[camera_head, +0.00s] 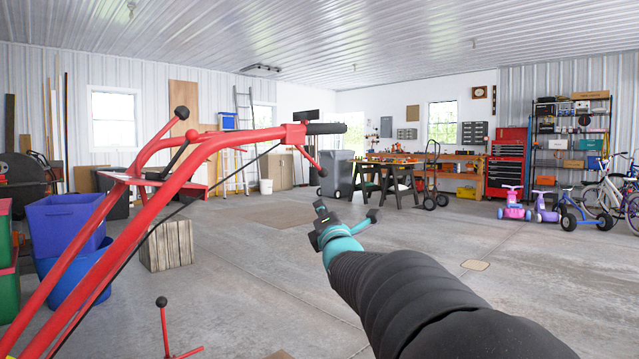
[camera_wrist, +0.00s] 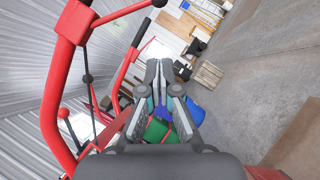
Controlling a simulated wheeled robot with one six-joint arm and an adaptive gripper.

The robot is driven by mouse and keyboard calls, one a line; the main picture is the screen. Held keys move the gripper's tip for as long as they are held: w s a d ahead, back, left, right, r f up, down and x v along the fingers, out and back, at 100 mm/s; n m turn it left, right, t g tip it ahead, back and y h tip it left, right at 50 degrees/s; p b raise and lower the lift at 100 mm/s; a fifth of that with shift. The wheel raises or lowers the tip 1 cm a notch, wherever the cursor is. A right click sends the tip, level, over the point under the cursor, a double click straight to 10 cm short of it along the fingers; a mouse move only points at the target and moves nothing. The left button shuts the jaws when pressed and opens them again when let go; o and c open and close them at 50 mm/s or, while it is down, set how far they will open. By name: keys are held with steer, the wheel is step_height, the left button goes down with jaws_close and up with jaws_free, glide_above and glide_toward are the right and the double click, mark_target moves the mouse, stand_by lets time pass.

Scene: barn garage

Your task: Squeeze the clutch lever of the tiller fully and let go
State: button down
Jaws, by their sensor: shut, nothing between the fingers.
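The red tiller (camera_head: 215,148) reaches in from the left in the head view, with a black grip (camera_head: 327,128) at its handlebar end. A thin red lever (camera_head: 310,160), which looks like the clutch lever, hangs at an angle below the grip, apart from it. My gripper (camera_head: 321,208) is below this lever, with a visible gap and nothing held. In the wrist view my gripper (camera_wrist: 160,73) has its fingers together. Red tiller bars (camera_wrist: 60,90) and a black grip (camera_wrist: 141,32) show to its left. I cannot tell whether the fingers touch any tiller part there.
Blue bins (camera_head: 62,222) and a wooden crate (camera_head: 168,245) stand behind the tiller. A red-handled rod with a black knob (camera_head: 161,302) rises low at the left. A workbench (camera_head: 455,160) and ride-on toys (camera_head: 513,205) are far back.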

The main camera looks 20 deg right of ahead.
mark_target(311, 160)
steer(key=s+d+r+p+x, duration=0.1)
steer(key=d+p+x, duration=0.1)
steer(key=x, duration=1)
steer(key=shift+d+p, duration=0.15)
steer(key=shift+p, duration=0.35)
steer(key=shift+w+r, duration=0.1)
